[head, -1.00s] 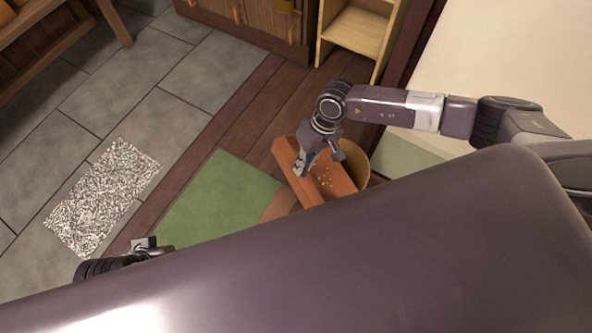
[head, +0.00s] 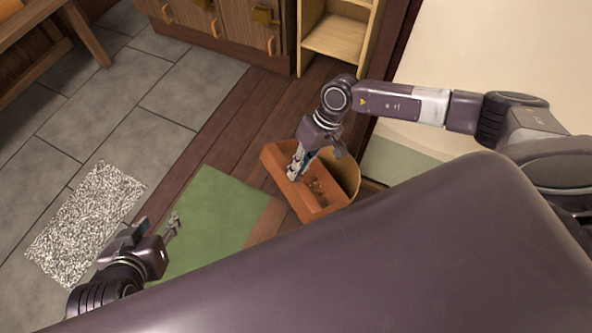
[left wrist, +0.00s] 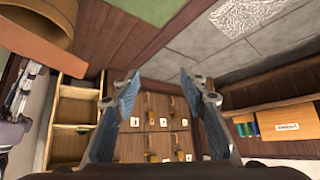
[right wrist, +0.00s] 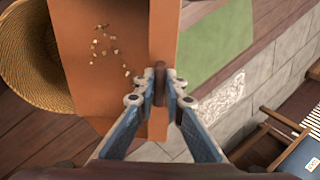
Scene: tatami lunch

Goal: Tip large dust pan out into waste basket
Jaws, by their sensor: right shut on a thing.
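The large orange dust pan (head: 308,207) holds small pale crumbs on its floor. It also fills the middle of the right wrist view (right wrist: 100,75), where the crumbs lie scattered toward its far part. My right gripper (head: 295,172) is shut on the pan's upright edge or grip, partly hidden by the fingers. The tan woven waste basket (head: 347,172) is beside and partly beneath the pan, which covers part of its mouth. The basket also shows in the right wrist view (right wrist: 28,60). My left gripper (head: 172,226) is open and empty, over the green mat's left side.
A green mat (head: 212,215) lies left of the pan on dark wood boards. A speckled mat (head: 88,222) lies on grey tiles. Wooden cabinets (head: 235,22) and an open shelf (head: 335,40) stand at the back. A pale raised surface (head: 460,60) is at the right.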

